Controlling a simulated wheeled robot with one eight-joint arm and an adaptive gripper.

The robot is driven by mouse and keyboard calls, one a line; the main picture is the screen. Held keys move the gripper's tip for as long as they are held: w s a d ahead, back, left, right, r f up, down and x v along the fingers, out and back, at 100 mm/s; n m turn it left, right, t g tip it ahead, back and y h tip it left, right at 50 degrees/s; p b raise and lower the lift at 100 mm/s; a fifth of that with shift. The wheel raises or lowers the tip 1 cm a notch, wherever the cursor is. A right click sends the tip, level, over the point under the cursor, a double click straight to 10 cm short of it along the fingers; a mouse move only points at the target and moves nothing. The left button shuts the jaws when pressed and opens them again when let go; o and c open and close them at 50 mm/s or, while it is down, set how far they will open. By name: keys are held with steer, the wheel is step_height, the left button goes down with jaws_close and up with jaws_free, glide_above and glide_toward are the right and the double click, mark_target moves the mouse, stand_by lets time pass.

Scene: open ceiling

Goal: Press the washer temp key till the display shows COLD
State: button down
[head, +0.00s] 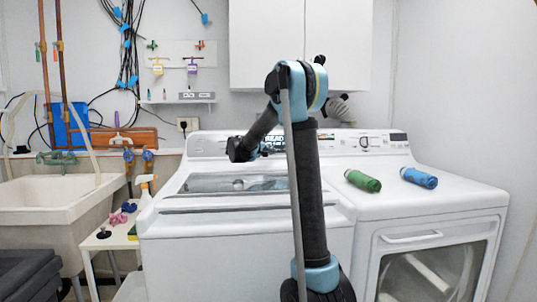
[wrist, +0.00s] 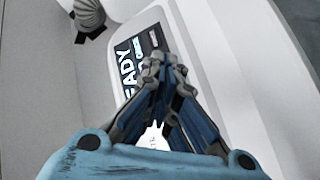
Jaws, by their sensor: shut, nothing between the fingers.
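The white top-load washer (head: 205,225) stands in the middle of the head view, its lid closed. Its back panel carries a dark display (head: 274,140) with large white letters, partly hidden by my arm; they look like READY. In the wrist view the display (wrist: 129,68) is seen tilted, with the letters EADY showing. My gripper (head: 266,150) is in front of this panel. In the wrist view my gripper (wrist: 162,62) has its fingertips together and empty, over the edge of the display. Fingers cover part of the panel, and I cannot make out the temp key or see contact.
A white dryer (head: 440,205) stands to the right, with a green bottle (head: 362,181) and a blue bottle (head: 419,178) lying on top. White cabinets (head: 300,45) hang above. A sink (head: 55,195) and a small table (head: 108,238) with small items are at the left.

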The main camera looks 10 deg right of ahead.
steer(key=shift+w+f, duration=0.25)
steer(key=shift+w, duration=0.35)
steer(key=shift+w+f, duration=0.2)
steer(key=shift+w, duration=0.35)
steer(key=shift+w, duration=0.2)
stand_by(0.6)
steer(key=shift+w, duration=0.2)
steer(key=shift+w+f, duration=0.2)
steer(key=shift+w, duration=0.1)
stand_by(0.7)
steer(key=shift+s+r, duration=0.1)
steer(key=shift+s, duration=0.05)
steer(key=shift+s+r, duration=0.2)
steer(key=shift+s, duration=0.35)
steer(key=shift+s, duration=0.1)
